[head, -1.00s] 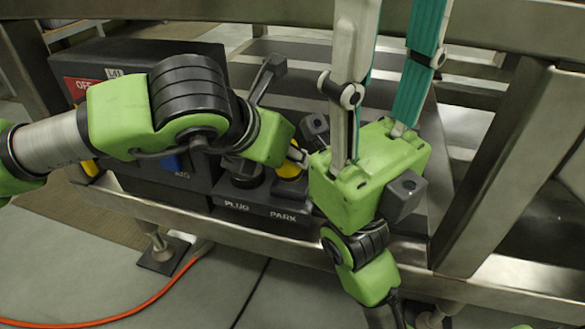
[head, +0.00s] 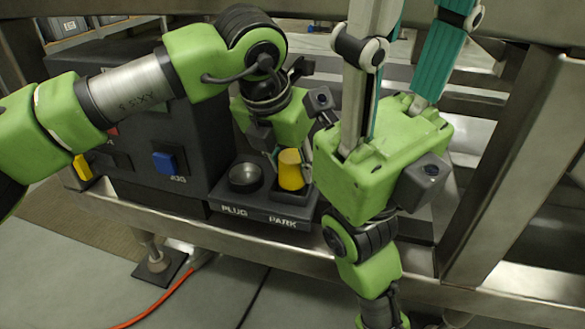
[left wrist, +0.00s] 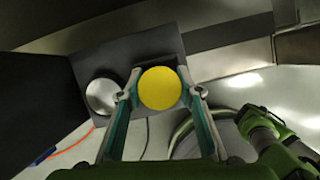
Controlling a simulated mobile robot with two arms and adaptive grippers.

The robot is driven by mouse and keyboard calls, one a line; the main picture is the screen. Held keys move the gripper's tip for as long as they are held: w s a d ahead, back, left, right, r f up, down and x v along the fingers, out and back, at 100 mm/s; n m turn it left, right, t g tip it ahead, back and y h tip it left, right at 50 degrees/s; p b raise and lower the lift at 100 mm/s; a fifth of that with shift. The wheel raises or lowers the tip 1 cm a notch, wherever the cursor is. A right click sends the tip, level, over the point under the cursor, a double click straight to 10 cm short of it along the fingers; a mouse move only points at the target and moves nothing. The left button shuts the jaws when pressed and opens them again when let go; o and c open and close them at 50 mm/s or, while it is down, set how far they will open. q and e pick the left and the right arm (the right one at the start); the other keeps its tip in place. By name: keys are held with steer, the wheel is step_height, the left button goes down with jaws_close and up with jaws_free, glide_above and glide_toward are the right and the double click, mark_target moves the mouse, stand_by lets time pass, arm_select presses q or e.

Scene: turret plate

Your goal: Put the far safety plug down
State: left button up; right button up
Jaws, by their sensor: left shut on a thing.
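The yellow safety plug (head: 291,170) stands upright at the recess marked PARK on the dark block. My left gripper (head: 290,158) comes down from above and is shut on it. In the left wrist view the plug's round yellow top (left wrist: 160,88) sits between the two fingertips. Whether its lower end rests in the recess is hard to see. Left of it is the round grey socket marked PLUG (head: 245,177), with nothing yellow in it. My right gripper (head: 420,35) points upward in front, its fingers apart and their tips cut off by the picture's top edge.
The dark control box (head: 150,130) with a blue JOG button (head: 165,162) stands left of the block. My right gripper's body is close on the right. A steel frame rail (head: 490,190) runs down the right side. An orange cable (head: 165,300) lies on the floor.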

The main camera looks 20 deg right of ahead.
arm_select(q)
steer(key=shift+r, duration=0.1)
steer(key=shift+f, duration=0.2)
steer(key=o, duration=1.2)
